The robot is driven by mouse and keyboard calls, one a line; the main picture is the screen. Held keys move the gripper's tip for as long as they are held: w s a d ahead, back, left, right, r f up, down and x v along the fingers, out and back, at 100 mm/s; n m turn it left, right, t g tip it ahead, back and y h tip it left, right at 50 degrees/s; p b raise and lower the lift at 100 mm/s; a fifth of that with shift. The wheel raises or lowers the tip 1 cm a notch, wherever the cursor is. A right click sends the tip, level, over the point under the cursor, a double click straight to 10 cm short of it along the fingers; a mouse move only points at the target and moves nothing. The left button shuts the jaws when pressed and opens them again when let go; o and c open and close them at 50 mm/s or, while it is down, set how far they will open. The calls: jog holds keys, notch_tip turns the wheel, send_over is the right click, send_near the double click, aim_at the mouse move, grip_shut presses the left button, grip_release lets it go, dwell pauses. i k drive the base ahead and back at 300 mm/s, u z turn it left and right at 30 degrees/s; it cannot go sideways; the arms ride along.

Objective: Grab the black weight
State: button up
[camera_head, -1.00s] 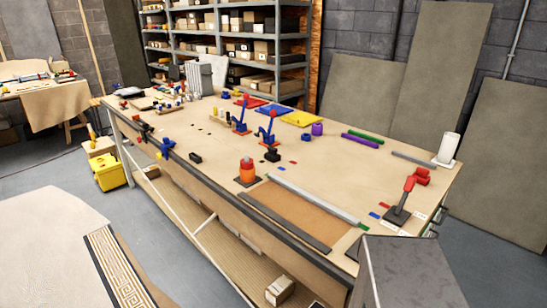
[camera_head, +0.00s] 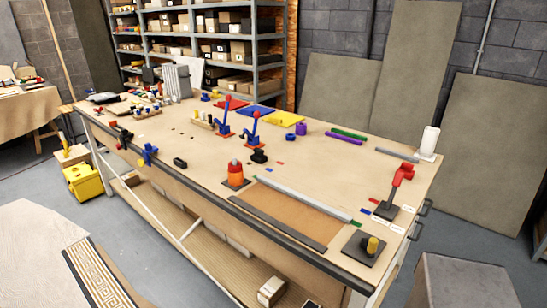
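A small black block-like object (camera_head: 259,156) stands on the workbench (camera_head: 310,165), in front of two blue upright clamps with red tops. Another small black piece (camera_head: 180,162) lies near the bench's front edge, to the left. Either could be the black weight; both are too small in the picture to tell which. Neither is held by anything visible. My gripper and arm are not in view.
An orange-and-grey bottle-like item (camera_head: 235,174) stands on a dark plate. A long grey bar (camera_head: 305,200), a red-handled tool (camera_head: 400,180) and a yellow peg on a black plate (camera_head: 372,246) are farther right. A grey block (camera_head: 465,283) fills the lower right.

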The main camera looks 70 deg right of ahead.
aim_at(259, 157)
jog(key=z, duration=4.2)
jog(key=i, duration=0.1)
jog(key=u, duration=3.05)
jog(key=i, duration=1)
jog(key=u, duration=0.05)
